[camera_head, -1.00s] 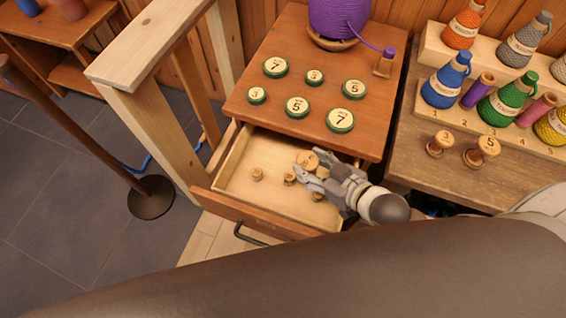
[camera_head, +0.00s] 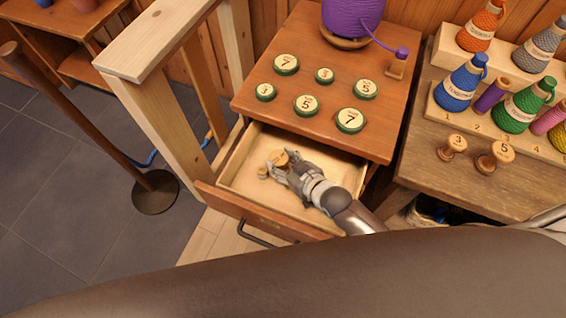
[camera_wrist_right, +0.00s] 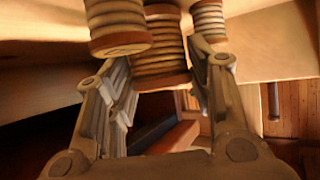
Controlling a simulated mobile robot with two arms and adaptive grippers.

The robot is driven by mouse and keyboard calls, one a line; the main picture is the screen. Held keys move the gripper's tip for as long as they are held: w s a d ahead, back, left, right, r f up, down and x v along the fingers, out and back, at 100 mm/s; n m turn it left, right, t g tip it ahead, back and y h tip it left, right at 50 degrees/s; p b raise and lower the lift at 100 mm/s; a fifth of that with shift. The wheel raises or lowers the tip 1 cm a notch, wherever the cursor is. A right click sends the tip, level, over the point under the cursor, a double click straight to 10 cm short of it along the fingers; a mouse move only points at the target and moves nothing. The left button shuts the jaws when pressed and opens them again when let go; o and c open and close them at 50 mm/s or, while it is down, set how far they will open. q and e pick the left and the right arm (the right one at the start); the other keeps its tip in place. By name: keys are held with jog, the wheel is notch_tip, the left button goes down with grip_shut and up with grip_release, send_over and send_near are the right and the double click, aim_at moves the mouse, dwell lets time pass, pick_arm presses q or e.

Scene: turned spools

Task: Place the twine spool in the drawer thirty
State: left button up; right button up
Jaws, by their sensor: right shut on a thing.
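The open wooden drawer (camera_head: 335,168) holds small pale wooden spools of twine. My right gripper (camera_head: 274,168) is inside the drawer's left part, shut on a twine spool (camera_head: 281,158) with a light round top. Another spool (camera_head: 263,172) stands just left of the fingers; the arm hides others. In the right wrist view, the held spool (camera_wrist_right: 161,55) is between the fingers (camera_wrist_right: 162,85), with a spool close on its left (camera_wrist_right: 117,25) and another on its right (camera_wrist_right: 208,20). I cannot tell whether the held spool touches the drawer floor. My left gripper is not in view.
Green-rimmed numbered discs (camera_head: 306,105) lie on the cabinet top (camera_head: 270,112) above the drawer. A purple yarn cone (camera_head: 352,15) stands behind them. The right bench (camera_head: 425,165) holds two numbered spools (camera_head: 494,158) and coloured cones (camera_head: 460,85). A wooden post frame (camera_head: 160,110) stands left.

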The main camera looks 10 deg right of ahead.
jog(key=shift+f, duration=0.15)
jog(key=o, duration=0.6)
jog(key=shift+f, duration=0.1)
jog(key=o, duration=0.4)
jog(key=v, duration=0.7)
jog(key=shift+s+d+r+p, duration=0.1)
jog(key=shift+s+r+p, duration=0.15)
jog(key=shift+p, duration=0.1)
